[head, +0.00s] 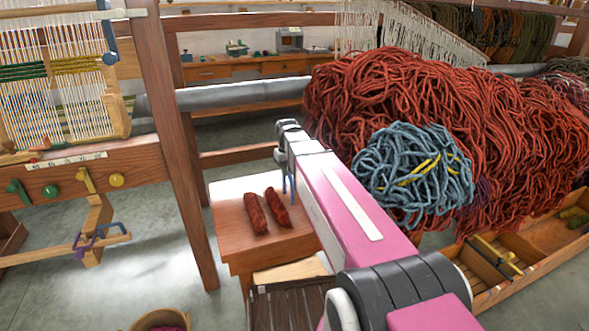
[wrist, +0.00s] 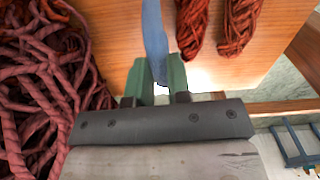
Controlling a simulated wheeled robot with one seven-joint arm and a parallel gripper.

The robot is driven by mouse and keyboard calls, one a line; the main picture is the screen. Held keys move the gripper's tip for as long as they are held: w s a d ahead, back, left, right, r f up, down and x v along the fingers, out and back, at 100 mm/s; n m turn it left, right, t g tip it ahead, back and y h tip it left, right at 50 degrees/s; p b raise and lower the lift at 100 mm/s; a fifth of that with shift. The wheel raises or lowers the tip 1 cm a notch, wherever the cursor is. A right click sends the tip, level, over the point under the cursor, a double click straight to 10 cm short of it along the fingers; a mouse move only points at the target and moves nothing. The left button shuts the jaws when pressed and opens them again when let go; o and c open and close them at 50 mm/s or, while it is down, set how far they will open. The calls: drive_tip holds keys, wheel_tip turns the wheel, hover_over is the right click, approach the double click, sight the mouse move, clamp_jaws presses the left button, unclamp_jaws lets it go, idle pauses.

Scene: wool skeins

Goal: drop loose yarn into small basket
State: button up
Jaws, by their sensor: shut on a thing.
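My gripper (head: 282,158) is above the small wooden table, its jaws closed on a blue yarn strand (head: 284,186) that hangs down. In the wrist view, the green fingers (wrist: 159,82) pinch the same blue strand (wrist: 154,30); its far end is out of frame. A small round basket (head: 160,320) is at the bottom edge of the head view, cut off by the frame, with pink material inside. It lies well below and left of my gripper and is not visible in the wrist view.
Two rust-red skeins (head: 255,212) (head: 277,206) lie on the small table (head: 237,240). A large red yarn heap (head: 450,120) with a blue-grey tangle (head: 415,180) stands right of my arm. A wooden loom post (head: 178,130) rises left of the table. Floor (head: 130,270) at the left is mostly clear.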

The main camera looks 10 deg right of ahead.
drive_tip(key=s+a, duration=1)
drive_tip(key=a, duration=0.9)
drive_tip(key=s+a+r, duration=0.1)
drive_tip(key=s+a, duration=0.9)
drive_tip(key=a, duration=1)
drive_tip(key=s+a+r, duration=0.1)
drive_tip(key=s+a, duration=0.8)
drive_tip(key=a, duration=1)
drive_tip(key=shift+s+a, duration=0.35)
drive_tip(key=shift+s, duration=0.05)
drive_tip(key=shift+f, duration=0.1)
wheel_tip(320, 180, down, 35)
drive_tip(key=shift+f, duration=0.2)
idle(1.6)
